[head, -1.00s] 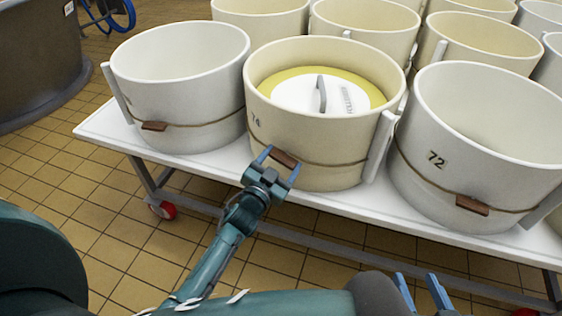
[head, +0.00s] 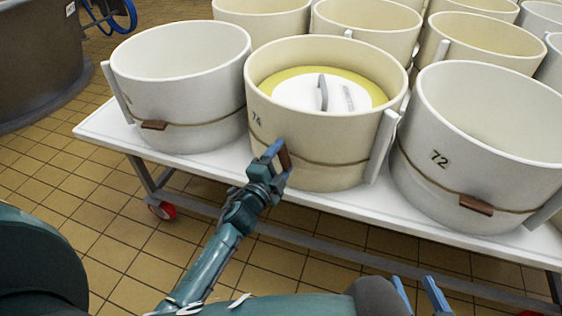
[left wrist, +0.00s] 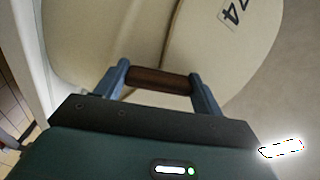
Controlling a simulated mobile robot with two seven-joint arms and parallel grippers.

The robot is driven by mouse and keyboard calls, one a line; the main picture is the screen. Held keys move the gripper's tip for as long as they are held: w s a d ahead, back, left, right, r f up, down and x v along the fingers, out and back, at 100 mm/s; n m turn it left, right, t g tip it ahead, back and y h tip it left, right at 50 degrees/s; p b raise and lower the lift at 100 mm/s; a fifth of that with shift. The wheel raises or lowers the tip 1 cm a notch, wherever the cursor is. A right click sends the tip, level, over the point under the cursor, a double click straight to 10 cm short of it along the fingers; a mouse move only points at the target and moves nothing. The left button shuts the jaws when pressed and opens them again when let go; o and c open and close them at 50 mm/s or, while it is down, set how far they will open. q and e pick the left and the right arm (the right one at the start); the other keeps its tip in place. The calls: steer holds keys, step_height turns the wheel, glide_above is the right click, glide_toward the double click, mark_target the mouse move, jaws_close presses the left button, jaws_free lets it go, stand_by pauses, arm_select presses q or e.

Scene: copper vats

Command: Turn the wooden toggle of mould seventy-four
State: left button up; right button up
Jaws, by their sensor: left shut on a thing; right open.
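Mould seventy-four (head: 325,125) is a cream tub with a rope around it and a white lid on a yellow mass inside. Its number 74 also shows rotated in the left wrist view (left wrist: 228,14). Its wooden toggle (head: 285,157) stands close to upright on the front wall. In the left wrist view the toggle (left wrist: 158,80) spans between the blue fingers. My left gripper (head: 278,157) is shut on the toggle, with its wrist rolled. My right gripper (head: 420,294) is open and empty at the bottom edge, away from the moulds.
Mould 72 (head: 490,130) stands to the right and another white mould (head: 180,80) to the left, each with a level toggle. A white wheeled table (head: 105,128) carries them. More moulds stand behind. Tiled floor (head: 90,220) lies open in front.

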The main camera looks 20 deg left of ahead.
arm_select(q)
steer(key=shift+m+b, duration=0.3)
steer(key=shift+m, duration=1.3)
steer(key=o, duration=1)
steer(key=s, duration=0.4)
steer(key=s+a, duration=0.1)
steer(key=s, duration=0.3)
steer(key=s+a, duration=0.1)
steer(key=s, duration=0.4)
steer(key=shift+a, duration=0.15)
